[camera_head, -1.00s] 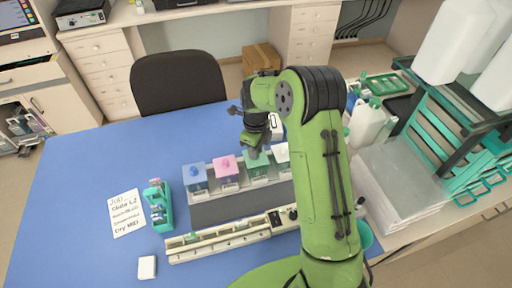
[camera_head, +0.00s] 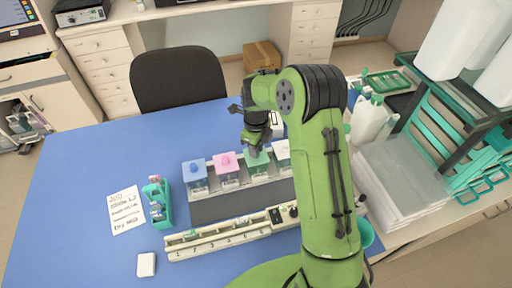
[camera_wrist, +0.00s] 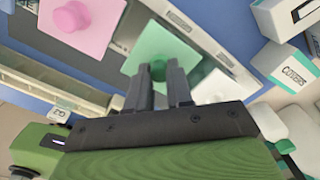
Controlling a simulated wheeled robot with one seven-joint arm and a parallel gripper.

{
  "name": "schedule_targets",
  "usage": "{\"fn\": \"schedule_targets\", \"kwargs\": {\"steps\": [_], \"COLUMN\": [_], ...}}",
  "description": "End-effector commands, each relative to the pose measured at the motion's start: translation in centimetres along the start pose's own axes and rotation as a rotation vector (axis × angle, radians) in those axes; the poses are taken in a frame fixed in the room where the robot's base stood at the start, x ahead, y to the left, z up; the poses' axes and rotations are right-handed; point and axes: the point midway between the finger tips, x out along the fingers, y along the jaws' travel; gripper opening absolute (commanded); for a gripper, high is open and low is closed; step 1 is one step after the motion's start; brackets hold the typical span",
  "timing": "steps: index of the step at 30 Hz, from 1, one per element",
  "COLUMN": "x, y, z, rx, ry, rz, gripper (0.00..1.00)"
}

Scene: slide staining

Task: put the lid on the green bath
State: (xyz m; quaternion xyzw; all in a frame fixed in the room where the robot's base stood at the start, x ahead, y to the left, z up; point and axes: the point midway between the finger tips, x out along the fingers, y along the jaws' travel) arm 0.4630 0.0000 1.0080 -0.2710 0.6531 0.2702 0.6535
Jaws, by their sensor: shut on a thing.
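The green bath (camera_head: 259,170) stands in a row of baths, between the pink-lidded one and a white one partly hidden by my arm. My gripper (camera_head: 254,151) is right above it. In the wrist view my gripper (camera_wrist: 160,78) is shut on the knob of the green lid (camera_wrist: 152,44). The lid also shows in the head view (camera_head: 257,158), at the top of the green bath. It looks roughly level over the bath. I cannot tell whether it touches the rim.
The pink lid (camera_head: 227,161) and blue lid (camera_head: 194,167) sit on baths to the left. A long numbered rail (camera_head: 222,238) lies in front. A teal slide rack (camera_head: 158,204) and a written note (camera_head: 126,210) lie further left. A box marked COVERS (camera_wrist: 290,70) shows beside the row.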

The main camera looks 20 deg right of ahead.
Motion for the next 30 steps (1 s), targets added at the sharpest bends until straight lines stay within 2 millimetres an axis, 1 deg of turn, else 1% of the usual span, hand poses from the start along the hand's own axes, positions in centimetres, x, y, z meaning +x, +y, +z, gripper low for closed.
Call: {"fn": "schedule_targets", "kwargs": {"steps": [1,2,7,14,17,20,30], "x": [0.1,0.1,0.1,0.1,-0.4,-2.1,-11.7], "y": [0.0,0.0,0.0,0.0,0.0,-0.1,-0.1], "z": [0.0,0.0,0.0,0.0,0.0,0.1,0.1], "rx": [0.000,0.000,0.000,0.000,0.000,0.000,0.001], "ry": [0.000,0.000,0.000,0.000,-0.001,-0.003,-0.004], "rz": [0.000,0.000,0.000,0.000,-0.001,-0.003,-0.005], "gripper": [0.00,0.24,0.50,0.50,0.50,0.50,0.50]}}
